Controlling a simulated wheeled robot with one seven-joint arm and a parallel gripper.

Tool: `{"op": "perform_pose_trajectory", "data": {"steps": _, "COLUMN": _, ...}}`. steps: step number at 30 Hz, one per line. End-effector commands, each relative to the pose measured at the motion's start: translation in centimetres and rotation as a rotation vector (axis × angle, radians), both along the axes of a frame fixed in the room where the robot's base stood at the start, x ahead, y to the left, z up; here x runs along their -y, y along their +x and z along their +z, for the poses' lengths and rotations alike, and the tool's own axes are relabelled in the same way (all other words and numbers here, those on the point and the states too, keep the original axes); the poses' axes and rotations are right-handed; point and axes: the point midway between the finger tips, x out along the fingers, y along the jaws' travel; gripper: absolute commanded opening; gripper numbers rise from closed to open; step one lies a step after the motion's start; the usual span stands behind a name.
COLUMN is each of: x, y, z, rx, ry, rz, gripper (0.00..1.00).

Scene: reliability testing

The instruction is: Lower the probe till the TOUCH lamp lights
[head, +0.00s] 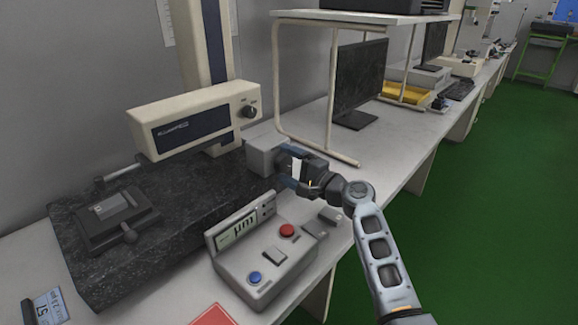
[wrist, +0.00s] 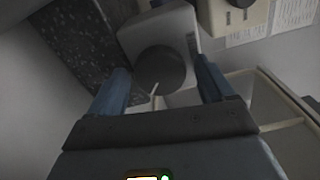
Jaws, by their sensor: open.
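The beige measuring head (head: 190,120) sits on a tall column above a black granite plate (head: 185,200). A thin probe (head: 118,171) reaches from its left end toward a dark fixture (head: 100,232) holding a grey block (head: 112,206); whether they touch cannot be told. A grey box (head: 262,155) stands at the plate's right end. In the wrist view its dark round knob (wrist: 160,69) lies ahead of and between the fingers of my open gripper (wrist: 165,88). Contact is not clear. My gripper (head: 287,172) hides the knob in the head view. No TOUCH lamp is readable.
A shelf frame (head: 332,100) and monitor (head: 360,80) stand behind. Green floor (head: 480,220) is clear at right.

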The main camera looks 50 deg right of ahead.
Motion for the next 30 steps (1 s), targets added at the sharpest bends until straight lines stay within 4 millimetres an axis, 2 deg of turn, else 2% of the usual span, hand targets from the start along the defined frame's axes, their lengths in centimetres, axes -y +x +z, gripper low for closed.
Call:
{"op": "perform_pose_trajectory", "data": {"steps": 5, "x": 0.1, "y": -1.2, "z": -0.1, "rx": -0.001, "ry": -0.001, "rz": -0.001, "gripper": 0.82}}
{"op": "perform_pose_trajectory", "data": {"steps": 12, "x": 0.2, "y": -5.2, "z": -0.2, "rx": -0.001, "ry": 0.000, "rz": -0.002, "gripper": 0.82}}
{"op": "perform_pose_trajectory", "data": {"steps": 18, "x": 0.3, "y": -7.3, "z": -0.1, "rx": -0.001, "ry": -0.001, "rz": -0.001, "gripper": 0.82}}
{"op": "perform_pose_trajectory", "data": {"steps": 30, "x": 0.3, "y": -7.8, "z": 0.0, "rx": 0.000, "ry": 0.000, "rz": 0.000, "gripper": 0.82}}
